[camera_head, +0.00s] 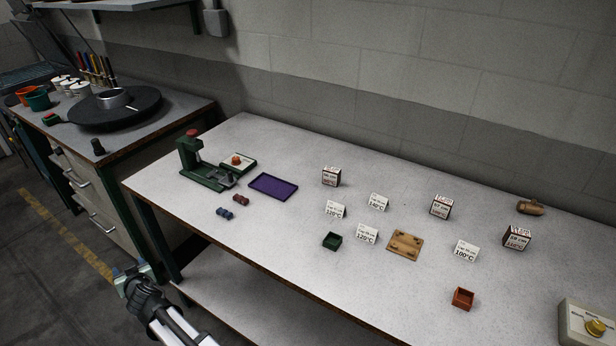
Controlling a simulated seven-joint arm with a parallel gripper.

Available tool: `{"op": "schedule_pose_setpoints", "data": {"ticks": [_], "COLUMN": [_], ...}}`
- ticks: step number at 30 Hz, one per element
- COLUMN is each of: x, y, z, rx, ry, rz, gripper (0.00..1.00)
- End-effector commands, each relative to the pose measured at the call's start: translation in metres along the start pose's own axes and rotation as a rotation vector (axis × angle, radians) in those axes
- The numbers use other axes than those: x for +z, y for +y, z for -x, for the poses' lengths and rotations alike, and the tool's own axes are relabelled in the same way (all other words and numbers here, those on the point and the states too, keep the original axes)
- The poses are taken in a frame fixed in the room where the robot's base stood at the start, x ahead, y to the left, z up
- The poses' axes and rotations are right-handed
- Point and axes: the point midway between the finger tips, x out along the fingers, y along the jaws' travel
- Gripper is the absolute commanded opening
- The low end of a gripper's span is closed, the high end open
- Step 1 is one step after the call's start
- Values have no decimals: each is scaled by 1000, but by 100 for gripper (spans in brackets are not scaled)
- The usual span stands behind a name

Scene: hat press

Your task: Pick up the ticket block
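Three small dark-sided blocks with white printed faces stand upright on the grey table (290,225): one at the back middle (331,177), one right of it (440,207) and one further right (516,239). Their print is small; one reads something like 57 cm. I cannot tell from the picture which is the ticket block. My gripper (131,273) is at the lower left, off the table's left front edge, far from these blocks. It touches nothing that I can see. Its finger opening is too small and dark to judge.
Folded temperature cards (466,250) stand among the blocks. A green press (205,166) and purple tray (273,187) are at left. The table's front middle is clear.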

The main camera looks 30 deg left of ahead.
Motion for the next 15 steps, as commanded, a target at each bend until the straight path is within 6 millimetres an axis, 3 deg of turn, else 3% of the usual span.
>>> {"op": "schedule_pose_setpoints", "data": {"ticks": [4, 8, 11, 15], "x": [-46, -88, -125, -173], "y": [-1, 22, 57, 130], "z": [1, 4, 8, 17], "rx": [-11, 2, 31, 98], "ry": [40, 66, 83, 90], "rz": [-119, -267, -422, -684], "gripper": [64, 64, 64, 64]}}
